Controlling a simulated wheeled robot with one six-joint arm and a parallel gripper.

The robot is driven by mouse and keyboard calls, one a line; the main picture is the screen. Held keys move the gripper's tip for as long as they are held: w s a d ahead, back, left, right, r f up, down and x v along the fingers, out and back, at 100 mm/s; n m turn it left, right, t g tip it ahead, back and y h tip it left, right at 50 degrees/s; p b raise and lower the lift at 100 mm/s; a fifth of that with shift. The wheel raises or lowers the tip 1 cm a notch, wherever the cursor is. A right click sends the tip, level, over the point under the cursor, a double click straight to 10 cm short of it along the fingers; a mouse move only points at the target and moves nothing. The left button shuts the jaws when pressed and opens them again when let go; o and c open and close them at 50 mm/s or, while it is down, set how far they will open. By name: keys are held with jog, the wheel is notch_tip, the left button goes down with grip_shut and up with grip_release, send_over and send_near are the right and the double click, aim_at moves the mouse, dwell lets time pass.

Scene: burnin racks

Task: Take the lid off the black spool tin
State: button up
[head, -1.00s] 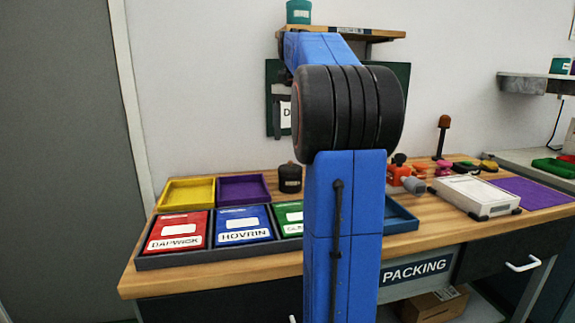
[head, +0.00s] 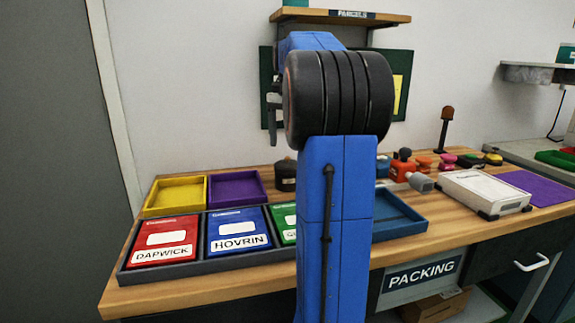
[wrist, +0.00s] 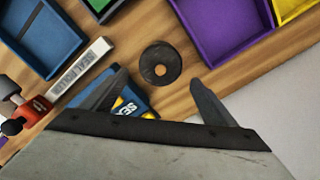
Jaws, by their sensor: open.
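The black spool tin (head: 286,176) stands upright on the wooden bench behind the trays, partly hidden by my arm in the head view. From above in the wrist view, the round dark tin (wrist: 147,66) shows a small tan centre. Its lid appears to be on, but I cannot make out the seam. My gripper (wrist: 158,77) is open and empty, with its two fingers spread either side of the tin's line and apart from it. In the head view only part of the gripper shows, left of my wrist and above the bench.
Yellow (head: 175,194) and purple (head: 236,188) trays stand left of the tin. In the wrist view, a seal-pull strip (wrist: 80,68) and a blue-yellow packet (wrist: 130,103) lie near the left finger. A shelf (head: 345,17) hangs above.

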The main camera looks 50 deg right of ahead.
jog(key=shift+a+f, duration=0.15)
jog(key=shift+f, duration=2.55)
jog(key=c, duration=1.2)
jog(key=shift+c, duration=0.2)
